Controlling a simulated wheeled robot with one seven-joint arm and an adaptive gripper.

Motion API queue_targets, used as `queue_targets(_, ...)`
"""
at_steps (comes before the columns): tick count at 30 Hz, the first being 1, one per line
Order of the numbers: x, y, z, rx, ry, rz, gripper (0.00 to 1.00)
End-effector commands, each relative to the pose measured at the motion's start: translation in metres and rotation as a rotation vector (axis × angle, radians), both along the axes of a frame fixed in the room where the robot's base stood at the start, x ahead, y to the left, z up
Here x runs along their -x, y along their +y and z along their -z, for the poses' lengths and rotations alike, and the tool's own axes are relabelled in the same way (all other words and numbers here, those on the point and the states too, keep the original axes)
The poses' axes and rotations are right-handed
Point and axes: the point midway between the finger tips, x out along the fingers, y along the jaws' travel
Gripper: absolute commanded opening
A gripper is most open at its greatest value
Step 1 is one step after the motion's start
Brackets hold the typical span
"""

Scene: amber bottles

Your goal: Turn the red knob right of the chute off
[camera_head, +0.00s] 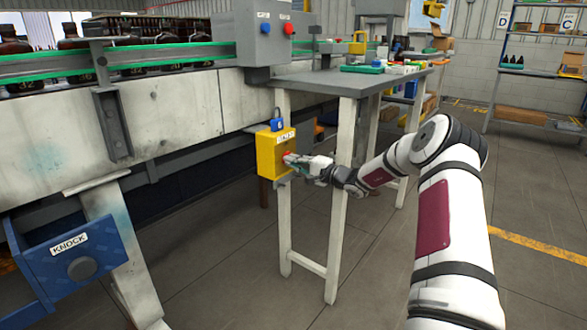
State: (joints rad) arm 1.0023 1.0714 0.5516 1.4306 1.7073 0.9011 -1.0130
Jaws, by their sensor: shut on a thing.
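The red knob (287,157) is on the front of a yellow box (267,160) fixed by the leg of the grey table. The box has a small white label and a blue padlock (277,122) on top. My gripper (291,159) is at the knob, shut on it. The fingers hide most of the knob, so I cannot tell which way it is turned. The blue chute (50,255) labelled KNOCK, with a round grey part, stands at the lower left, left of the yellow box.
A conveyor (150,110) with amber bottles (72,42) runs along the left. A grey control box (262,40) has red and blue buttons. The grey table (340,82) stands above my gripper, its pale legs close by. Open floor lies to the right.

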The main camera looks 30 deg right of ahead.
Motion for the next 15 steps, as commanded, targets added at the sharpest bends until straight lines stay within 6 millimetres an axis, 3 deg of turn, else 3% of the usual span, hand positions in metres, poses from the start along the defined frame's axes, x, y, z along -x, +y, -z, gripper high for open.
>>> queue_targets(15,0.0009,0.0002,0.0032,0.037,-0.008,-0.001,0.00)
